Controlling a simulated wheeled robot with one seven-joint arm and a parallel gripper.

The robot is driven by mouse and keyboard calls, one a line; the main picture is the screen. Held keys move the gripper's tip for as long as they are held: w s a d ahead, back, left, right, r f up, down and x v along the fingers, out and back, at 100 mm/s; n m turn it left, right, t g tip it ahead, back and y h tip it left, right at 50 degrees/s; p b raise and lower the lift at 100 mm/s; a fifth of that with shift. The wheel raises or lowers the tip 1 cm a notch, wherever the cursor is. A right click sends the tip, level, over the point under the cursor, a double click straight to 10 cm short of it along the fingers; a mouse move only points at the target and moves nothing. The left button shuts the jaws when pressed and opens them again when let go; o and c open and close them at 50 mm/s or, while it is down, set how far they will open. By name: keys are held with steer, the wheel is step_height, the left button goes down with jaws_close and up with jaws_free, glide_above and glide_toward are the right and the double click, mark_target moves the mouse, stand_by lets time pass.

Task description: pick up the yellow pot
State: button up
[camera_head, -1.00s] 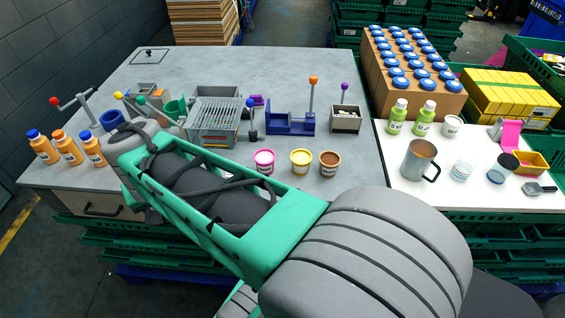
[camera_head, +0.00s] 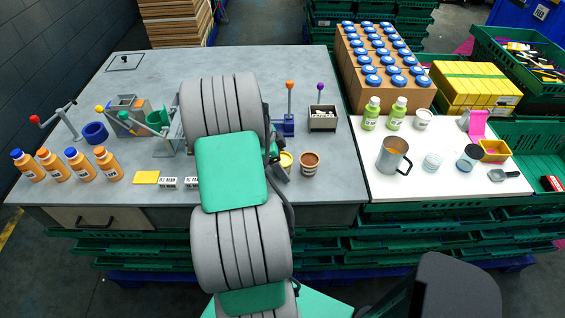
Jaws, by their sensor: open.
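The yellow pot (camera_head: 287,160) stands on the grey table, just right of my arm. Its left side is hidden behind my arm and gripper. A brown pot (camera_head: 309,163) stands upright to its right. The pink pot is hidden behind my arm. My gripper (camera_head: 279,169) shows only as a few dark parts beside the yellow pot's left and front edge. The rest of it is behind my arm. It is open, and I cannot tell whether it touches the pot.
Orange bottles (camera_head: 69,165) stand at the left front of the table. A yellow block (camera_head: 146,177) and small white labelled items lie near the front edge. Behind the pots are a blue fixture (camera_head: 287,127) and a grey box (camera_head: 323,119). A mug (camera_head: 392,156) stands on the white surface at right.

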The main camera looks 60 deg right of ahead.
steer(key=c, duration=1.5)
steer(key=shift+o, duration=0.2)
steer(key=shift+r, duration=0.1)
